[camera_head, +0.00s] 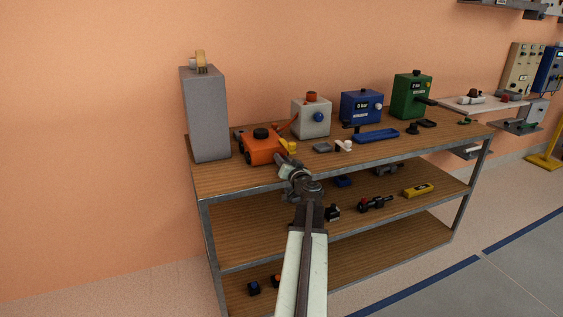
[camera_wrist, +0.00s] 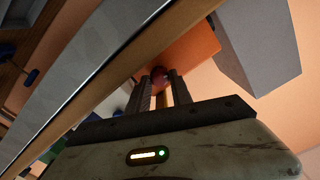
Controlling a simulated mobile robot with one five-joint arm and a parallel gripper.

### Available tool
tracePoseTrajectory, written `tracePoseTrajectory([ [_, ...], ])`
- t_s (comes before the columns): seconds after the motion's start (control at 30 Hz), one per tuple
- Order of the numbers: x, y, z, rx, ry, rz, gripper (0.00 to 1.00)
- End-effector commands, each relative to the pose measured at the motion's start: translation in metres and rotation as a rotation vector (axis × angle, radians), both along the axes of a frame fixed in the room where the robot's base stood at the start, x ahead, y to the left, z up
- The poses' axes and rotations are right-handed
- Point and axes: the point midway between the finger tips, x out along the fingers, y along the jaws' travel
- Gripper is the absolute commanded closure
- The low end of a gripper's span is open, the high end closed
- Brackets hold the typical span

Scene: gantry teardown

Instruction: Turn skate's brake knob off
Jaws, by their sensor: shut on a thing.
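The orange skate (camera_head: 262,152), a low block with dark wheels and a black round part on top, sits at the left of the top shelf. My gripper (camera_head: 281,158) reaches its front right side from the front of the shelf. In the wrist view my gripper (camera_wrist: 160,84) is shut on a small dark red round knob (camera_wrist: 159,73), with the orange side of the skate (camera_wrist: 192,55) right behind it. The fingers partly cover the knob, and its turn position cannot be read. In the head view the knob is hidden by my gripper.
A tall grey box (camera_head: 206,115) stands left of the skate. A yellow piece (camera_head: 291,146) lies close beside the skate. Lower shelves hold small parts.

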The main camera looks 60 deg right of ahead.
Motion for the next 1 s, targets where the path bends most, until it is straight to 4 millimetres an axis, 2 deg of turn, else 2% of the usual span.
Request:
tracePoseTrajectory([
  [1.0, 0.0005, -0.0014, -0.0004, 0.771, -0.571, 0.001, 1.0],
])
